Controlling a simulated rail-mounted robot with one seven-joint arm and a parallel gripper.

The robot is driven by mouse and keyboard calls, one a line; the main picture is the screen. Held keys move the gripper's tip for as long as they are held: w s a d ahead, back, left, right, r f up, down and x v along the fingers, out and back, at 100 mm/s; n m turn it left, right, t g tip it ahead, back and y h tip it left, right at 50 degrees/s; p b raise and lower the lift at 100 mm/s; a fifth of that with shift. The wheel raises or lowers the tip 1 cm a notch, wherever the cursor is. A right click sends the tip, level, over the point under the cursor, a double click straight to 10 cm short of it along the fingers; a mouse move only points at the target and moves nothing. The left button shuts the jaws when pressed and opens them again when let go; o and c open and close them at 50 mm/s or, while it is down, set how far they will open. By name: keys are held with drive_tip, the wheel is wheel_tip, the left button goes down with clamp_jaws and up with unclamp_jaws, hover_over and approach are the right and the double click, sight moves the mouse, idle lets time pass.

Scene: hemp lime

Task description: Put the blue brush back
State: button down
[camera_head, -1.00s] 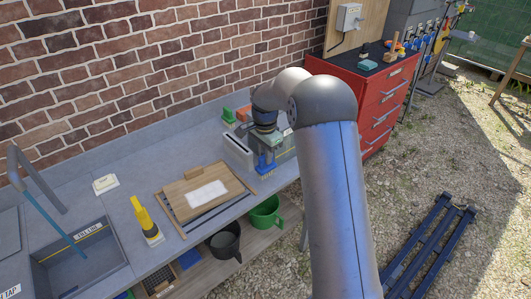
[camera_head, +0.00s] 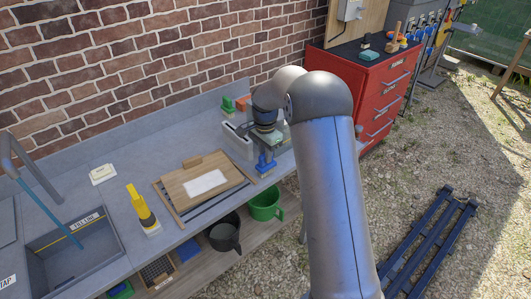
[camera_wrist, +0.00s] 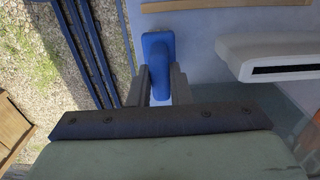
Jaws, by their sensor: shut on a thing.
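The blue brush (camera_head: 265,161) is at the front edge of the bench, right of the wooden board. My gripper (camera_head: 263,146) is above it and shut on its handle. In the wrist view, the blue brush (camera_wrist: 157,50) stands out between the two fingers of my gripper (camera_wrist: 160,88). The pale slotted holder (camera_head: 237,140) is just left of and behind my gripper. In the wrist view, a white box with a dark slot (camera_wrist: 262,48) lies to the right of the brush, apart from it. I cannot tell whether the brush touches the bench.
The wooden board with a white sheet (camera_head: 185,188) and a yellow brush (camera_head: 140,205) are left on the bench (camera_head: 120,180). Green (camera_head: 228,103) and orange (camera_head: 243,104) items stand behind the holder. A green bucket (camera_head: 264,206) is below. A red cabinet (camera_head: 385,95) stands right.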

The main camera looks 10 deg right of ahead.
drive_tip(key=shift+f, duration=0.25)
idle(0.4)
drive_tip(key=c, duration=1.3)
unclamp_jaws()
drive_tip(key=shift+o, duration=0.2)
drive_tip(key=shift+r, duration=0.1)
wheel_tip(320, 180, up, 17)
drive_tip(key=b, duration=0.1)
drive_tip(key=s+f+n, duration=0.2)
drive_tip(key=s+n, duration=0.2)
drive_tip(key=s, duration=0.8)
drive_tip(key=s+f+n, duration=0.3)
drive_tip(key=s+n, duration=0.1)
drive_tip(key=s, duration=0.9)
drive_tip(key=s+f+n, duration=0.3)
drive_tip(key=s+n, duration=0.1)
drive_tip(key=s, duration=0.8)
drive_tip(key=shift+s+a+n, duration=0.35)
drive_tip(key=shift+a+n, duration=0.05)
drive_tip(key=shift+a, duration=0.05)
